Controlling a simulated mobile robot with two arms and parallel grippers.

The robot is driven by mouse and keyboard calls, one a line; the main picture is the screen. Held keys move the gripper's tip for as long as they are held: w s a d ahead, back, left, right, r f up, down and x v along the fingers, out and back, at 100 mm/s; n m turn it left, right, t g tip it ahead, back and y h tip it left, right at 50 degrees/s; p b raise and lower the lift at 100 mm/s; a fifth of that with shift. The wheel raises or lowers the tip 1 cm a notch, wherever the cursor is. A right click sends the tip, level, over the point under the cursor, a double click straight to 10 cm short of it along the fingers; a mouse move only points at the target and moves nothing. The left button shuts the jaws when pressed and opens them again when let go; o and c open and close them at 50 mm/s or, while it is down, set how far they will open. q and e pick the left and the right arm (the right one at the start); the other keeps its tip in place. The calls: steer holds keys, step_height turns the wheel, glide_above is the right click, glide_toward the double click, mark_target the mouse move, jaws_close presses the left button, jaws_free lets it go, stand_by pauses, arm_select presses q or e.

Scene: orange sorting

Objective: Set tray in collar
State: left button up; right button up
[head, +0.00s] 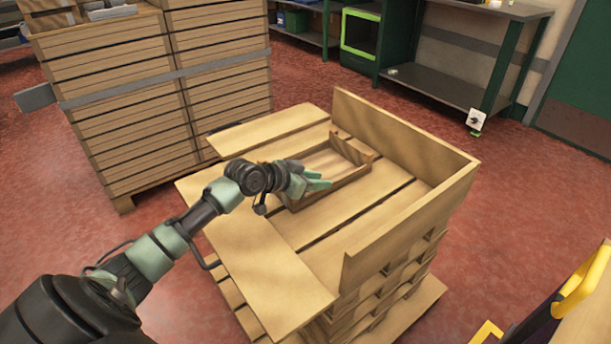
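A small wooden tray (352,184) with low walls and raised end pieces rests on slatted boards inside the wooden collar (408,133). My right gripper is not in view.
A tall stack of wooden crates (140,110) stands at the back left, close to the collar stack. A dark metal bench (455,88) and a green-framed cabinet (360,33) stand at the back. A yellow-handled object (583,281) is at lower right.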

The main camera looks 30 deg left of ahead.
arm_select(q)
steer(key=v, duration=0.3)
steer(key=shift+s, duration=0.2)
steer(key=shift+s+a+r+p, duration=0.2)
steer(key=shift+s+r+p, duration=0.1)
steer(key=shift+s+r, duration=0.1)
steer(key=shift+s+a+r, duration=0.1)
steer(key=shift+s+r, duration=0.1)
steer(key=shift+s, duration=0.2)
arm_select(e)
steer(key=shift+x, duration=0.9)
arm_select(q)
steer(key=shift+f, duration=0.1)
